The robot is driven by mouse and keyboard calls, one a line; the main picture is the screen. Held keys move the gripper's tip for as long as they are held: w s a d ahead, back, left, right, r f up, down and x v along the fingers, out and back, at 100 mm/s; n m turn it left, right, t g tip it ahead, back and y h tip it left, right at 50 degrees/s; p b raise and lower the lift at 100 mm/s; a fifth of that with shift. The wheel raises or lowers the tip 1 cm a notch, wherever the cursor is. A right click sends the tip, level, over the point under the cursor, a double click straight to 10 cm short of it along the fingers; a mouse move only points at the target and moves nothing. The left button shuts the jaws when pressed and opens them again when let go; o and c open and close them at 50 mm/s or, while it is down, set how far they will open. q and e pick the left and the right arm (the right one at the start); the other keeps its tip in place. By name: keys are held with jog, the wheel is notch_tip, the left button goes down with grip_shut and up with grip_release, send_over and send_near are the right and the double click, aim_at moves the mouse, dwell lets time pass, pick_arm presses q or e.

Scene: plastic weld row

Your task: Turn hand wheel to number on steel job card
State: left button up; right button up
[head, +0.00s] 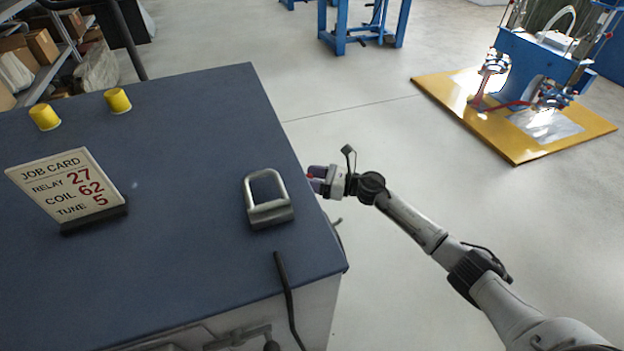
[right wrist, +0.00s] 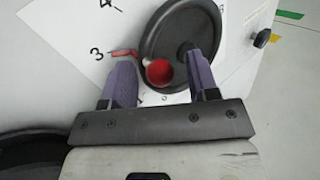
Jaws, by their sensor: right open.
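The steel job card (head: 68,185) stands on the blue cabinet top at the left of the head view; it reads RELAY 27, COIL 62, TUNE 5. The black hand wheel (right wrist: 180,28) shows in the right wrist view on a pale panel, with a red knob (right wrist: 159,72) low on its rim. Numbers 3 and 4 are printed left of the wheel, and a red mark (right wrist: 124,53) lies beside the 3. My right gripper (right wrist: 160,77) is open, its purple fingers either side of the red knob; contact cannot be told. In the head view it (head: 317,180) is at the cabinet's right edge.
The cabinet top (head: 180,270) also bears a steel padlock-shaped piece (head: 268,212) and two yellow caps (head: 118,101). A blue machine (head: 530,70) stands on a yellow platform (head: 470,125) at the back right. The floor between is clear.

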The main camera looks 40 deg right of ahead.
jog(key=shift+c, duration=0.2)
grip_shut()
dwell(0.4)
